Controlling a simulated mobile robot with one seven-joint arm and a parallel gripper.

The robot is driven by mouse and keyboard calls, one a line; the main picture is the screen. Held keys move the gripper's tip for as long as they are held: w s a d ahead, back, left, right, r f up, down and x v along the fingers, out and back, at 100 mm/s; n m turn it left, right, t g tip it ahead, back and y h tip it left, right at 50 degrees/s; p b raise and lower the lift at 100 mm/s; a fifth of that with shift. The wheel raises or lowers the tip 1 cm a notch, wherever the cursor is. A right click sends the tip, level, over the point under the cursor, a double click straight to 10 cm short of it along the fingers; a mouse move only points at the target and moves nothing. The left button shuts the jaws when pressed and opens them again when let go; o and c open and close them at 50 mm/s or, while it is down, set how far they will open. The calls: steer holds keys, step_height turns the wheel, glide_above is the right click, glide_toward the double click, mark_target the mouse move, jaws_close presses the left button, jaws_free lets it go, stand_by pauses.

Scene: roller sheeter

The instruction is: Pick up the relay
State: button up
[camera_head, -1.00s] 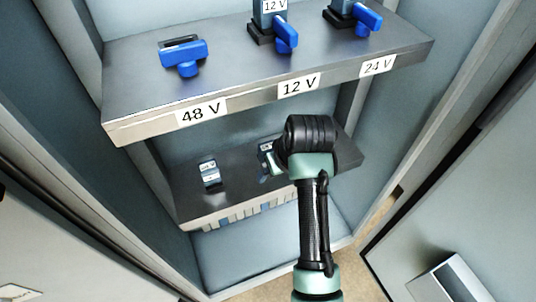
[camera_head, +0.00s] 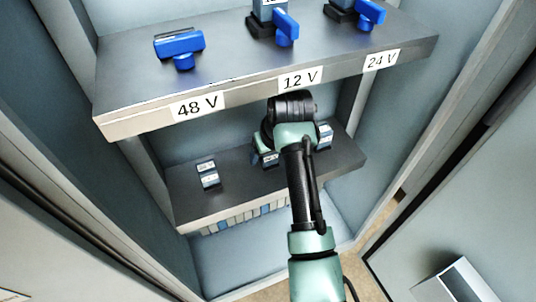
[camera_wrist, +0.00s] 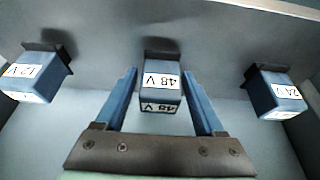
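A blue-grey relay with 48 V labels (camera_wrist: 161,80) sits in a dark base in the middle of the wrist view. My gripper (camera_wrist: 160,74) is open, with one blue finger on each side of this relay and a visible gap on both sides. In the head view, the middle relay (camera_head: 269,160) on the lower shelf shows only in part behind my arm. My fingers are hidden there.
A 12 V relay (camera_wrist: 36,74) and a 24 V relay (camera_wrist: 277,91) flank the middle one. The upper shelf (camera_head: 130,75) overhangs the lower shelf (camera_head: 240,187). It carries a 48 V place with a blue lever (camera_head: 180,45) and no relay. Cabinet walls close both sides.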

jaws_close()
steer(key=shift+s+r+p, duration=0.1)
steer(key=shift+r+p, duration=0.45)
steer(key=shift+r, duration=0.35)
steer(key=s+d+r+p, duration=0.1)
steer(key=s+d+p, duration=0.2)
steer(key=s, duration=0.5)
steer(key=s+d+r+p, duration=0.1)
steer(key=s+d+p, duration=0.3)
steer(key=s, duration=0.4)
steer(key=shift+s+r+p, duration=0.25)
steer(key=shift+r+p, duration=0.1)
steer(key=shift+p, duration=0.15)
